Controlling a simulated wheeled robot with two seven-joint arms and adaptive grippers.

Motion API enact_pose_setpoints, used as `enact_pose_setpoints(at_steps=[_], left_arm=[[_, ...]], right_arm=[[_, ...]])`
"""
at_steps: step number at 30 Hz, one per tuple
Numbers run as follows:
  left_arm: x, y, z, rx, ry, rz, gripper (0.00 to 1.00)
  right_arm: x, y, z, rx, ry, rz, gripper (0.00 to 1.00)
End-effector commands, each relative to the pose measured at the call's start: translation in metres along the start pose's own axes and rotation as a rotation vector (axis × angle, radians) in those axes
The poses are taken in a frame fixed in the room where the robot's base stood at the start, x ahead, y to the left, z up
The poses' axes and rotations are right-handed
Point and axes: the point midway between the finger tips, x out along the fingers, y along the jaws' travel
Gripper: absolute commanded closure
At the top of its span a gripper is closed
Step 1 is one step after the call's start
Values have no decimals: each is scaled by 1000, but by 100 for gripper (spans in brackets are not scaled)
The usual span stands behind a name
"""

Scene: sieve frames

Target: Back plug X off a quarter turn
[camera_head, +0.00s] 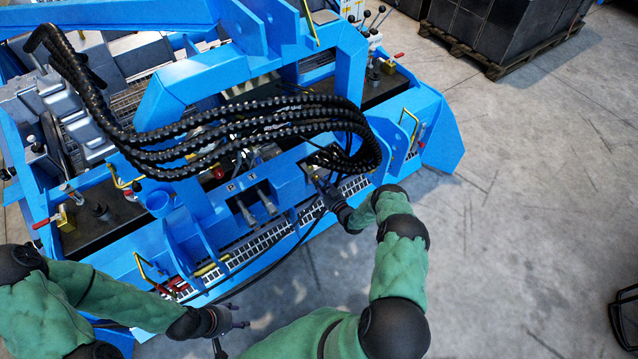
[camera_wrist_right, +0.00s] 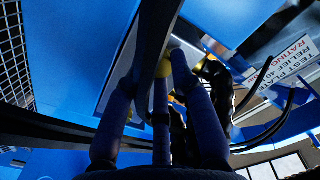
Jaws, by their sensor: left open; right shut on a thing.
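My right gripper (camera_head: 327,187) reaches into a recess in the blue machine's front, below the bundle of black hoses. In the right wrist view its dark fingers (camera_wrist_right: 172,65) are shut around a hose-end plug, mostly hidden by the fingers and a black hose (camera_wrist_right: 158,30). A yellow part (camera_wrist_right: 197,62) shows beside the fingertips. I cannot read any letter X on the plug, nor tell how far it is turned. My left gripper (camera_head: 238,318) is open and empty, low in front of the machine, apart from it.
Two metal connectors (camera_head: 255,207) sit in the neighbouring recess, under small plates with letters. Black ribbed hoses (camera_head: 230,130) arch over the front. Yellow handles (camera_head: 410,125) and a grated ledge (camera_head: 255,242) are close by. The concrete floor (camera_head: 520,220) to the right is free.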

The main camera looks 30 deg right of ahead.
Motion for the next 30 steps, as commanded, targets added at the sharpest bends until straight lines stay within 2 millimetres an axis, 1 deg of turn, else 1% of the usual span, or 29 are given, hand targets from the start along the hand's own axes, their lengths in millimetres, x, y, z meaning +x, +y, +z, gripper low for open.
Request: enact_pose_setpoints(at_steps=[1,8,30], left_arm=[[2,-1,0,0,0,0,46],[7,-2,0,0,0,0,46],[8,-3,0,0,0,0,46]], right_arm=[[0,0,2,-20,-3,0,100],[0,0,3,-182,-4,0,100],[0,0,3,-882,-6,-1,100]])
